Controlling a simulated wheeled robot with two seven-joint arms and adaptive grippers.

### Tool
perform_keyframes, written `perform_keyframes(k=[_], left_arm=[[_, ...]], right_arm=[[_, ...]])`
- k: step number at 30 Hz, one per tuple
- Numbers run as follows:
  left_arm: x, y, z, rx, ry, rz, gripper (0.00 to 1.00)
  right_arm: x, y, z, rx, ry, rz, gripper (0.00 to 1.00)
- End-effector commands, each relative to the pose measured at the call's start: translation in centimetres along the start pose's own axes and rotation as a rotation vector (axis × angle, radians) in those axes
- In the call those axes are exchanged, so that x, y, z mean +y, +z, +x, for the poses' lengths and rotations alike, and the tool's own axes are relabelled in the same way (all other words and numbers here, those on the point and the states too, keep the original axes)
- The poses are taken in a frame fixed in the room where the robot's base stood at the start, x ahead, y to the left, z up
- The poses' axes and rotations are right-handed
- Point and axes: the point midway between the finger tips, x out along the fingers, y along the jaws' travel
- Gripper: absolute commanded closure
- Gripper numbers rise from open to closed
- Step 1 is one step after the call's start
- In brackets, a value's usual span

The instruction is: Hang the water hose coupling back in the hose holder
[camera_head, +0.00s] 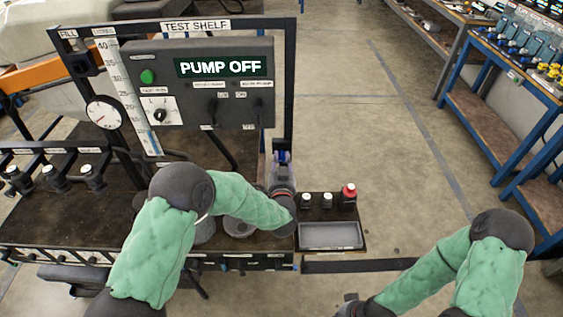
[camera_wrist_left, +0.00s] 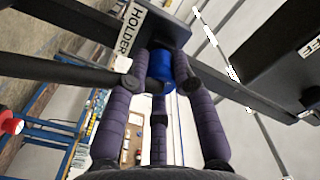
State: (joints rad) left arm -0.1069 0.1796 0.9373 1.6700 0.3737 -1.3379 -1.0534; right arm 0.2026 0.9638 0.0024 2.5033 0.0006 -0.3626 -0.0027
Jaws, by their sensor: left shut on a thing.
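The blue water hose coupling (camera_wrist_left: 160,72) sits between the fingers of my left gripper (camera_wrist_left: 160,84) in the left wrist view. The gripper is shut on it. The hose holder (camera_wrist_left: 168,24), a dark plate with a "HOLDER" label, is right beside the coupling; whether the coupling is seated in it I cannot tell. In the head view my left gripper (camera_head: 282,160) is at the right post of the test shelf, with a bit of blue at its fingers; the holder is hardly visible there. My right gripper (camera_head: 350,303) is partly cut off at the bottom edge; its fingers are unclear.
The test shelf carries a control box (camera_head: 203,85) reading "PUMP OFF" and a round gauge (camera_head: 104,112). The floor to the right is clear up to a blue workbench (camera_head: 505,100).

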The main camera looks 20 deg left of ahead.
Motion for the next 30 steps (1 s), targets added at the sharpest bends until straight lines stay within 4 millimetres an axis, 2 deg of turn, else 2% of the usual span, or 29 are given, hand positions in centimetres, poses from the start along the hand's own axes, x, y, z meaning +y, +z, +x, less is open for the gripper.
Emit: perform_keyframes(k=[9, 10, 12, 23, 26, 30], left_arm=[[0.0, 0.0, 0.7, 0.001, -0.002, 0.000, 1.00], [0.0, 0.0, 0.7, 0.001, -0.001, 0.000, 0.66], [0.0, 0.0, 0.7, 0.001, -0.001, 0.000, 0.47], [0.0, 0.0, 0.5, 0.000, 0.000, 0.001, 0.47], [0.0, 0.0, -0.2, 0.000, 0.001, 0.000, 0.47], [0.0, 0.0, -2.3, 0.000, 0.002, 0.001, 0.47]], right_arm=[[0.1, 0.0, 0.3, 0.000, 0.000, 0.000, 1.00], [0.1, 0.0, 0.2, 0.000, 0.000, 0.000, 1.00], [0.1, 0.0, 0.2, 0.000, 0.000, 0.000, 1.00], [0.1, 0.0, 0.2, 0.000, 0.000, 0.000, 1.00], [0.1, 0.0, 0.2, 0.000, 0.000, 0.000, 1.00], [0.1, 0.0, 0.2, 0.000, 0.000, 0.000, 1.00]])
